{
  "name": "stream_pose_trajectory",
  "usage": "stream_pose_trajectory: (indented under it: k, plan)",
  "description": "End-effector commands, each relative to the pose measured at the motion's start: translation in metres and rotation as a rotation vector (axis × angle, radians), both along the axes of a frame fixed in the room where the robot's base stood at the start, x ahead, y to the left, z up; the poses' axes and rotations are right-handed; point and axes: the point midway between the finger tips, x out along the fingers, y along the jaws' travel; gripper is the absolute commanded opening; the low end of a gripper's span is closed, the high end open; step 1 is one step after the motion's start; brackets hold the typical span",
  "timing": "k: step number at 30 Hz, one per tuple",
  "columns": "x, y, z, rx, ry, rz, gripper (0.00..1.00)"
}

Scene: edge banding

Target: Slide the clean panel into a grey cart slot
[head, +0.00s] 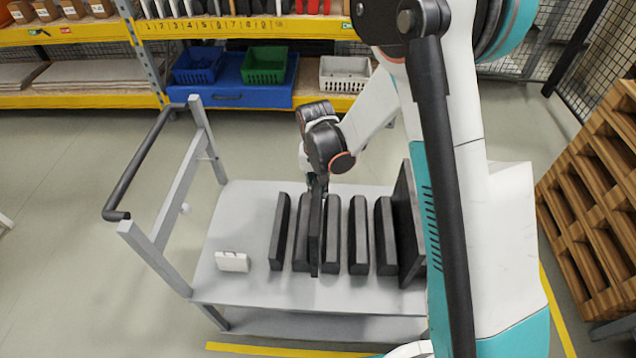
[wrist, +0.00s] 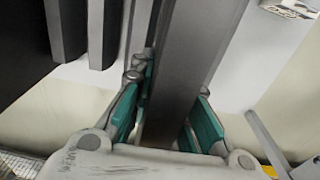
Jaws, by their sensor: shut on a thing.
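My gripper (head: 317,182) is above the grey cart (head: 225,222), shut on a thin dark panel (head: 315,240). The panel hangs upright below the gripper, among a row of dark upright dividers (head: 279,232) on the cart deck. Whether its lower edge sits in a slot or touches a divider cannot be told. In the wrist view the panel (wrist: 195,60) runs between the teal finger pads (wrist: 165,120), its faces seen steeply from above. Grey divider edges (wrist: 95,35) show to its left. The panel's clean state cannot be judged.
A larger dark panel (head: 407,225) stands at the cart's right end, partly behind my arm. A small white object (head: 232,261) lies on the deck at left. The cart handle (head: 145,160) rises at left. Shelves with bins (head: 264,65) are behind; wooden pallets (head: 600,180) stand at right.

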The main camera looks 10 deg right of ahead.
Motion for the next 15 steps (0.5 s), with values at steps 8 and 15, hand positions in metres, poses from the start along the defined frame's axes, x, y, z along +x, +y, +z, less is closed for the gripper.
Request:
stream_pose_trajectory:
  k: [8, 15]
  plan:
    - [0.0, 0.0, -0.024, 0.0, 0.0, 0.0, 0.0]
    - [0.0, 0.0, -0.039, 0.0, 0.0, 0.0, 0.0]
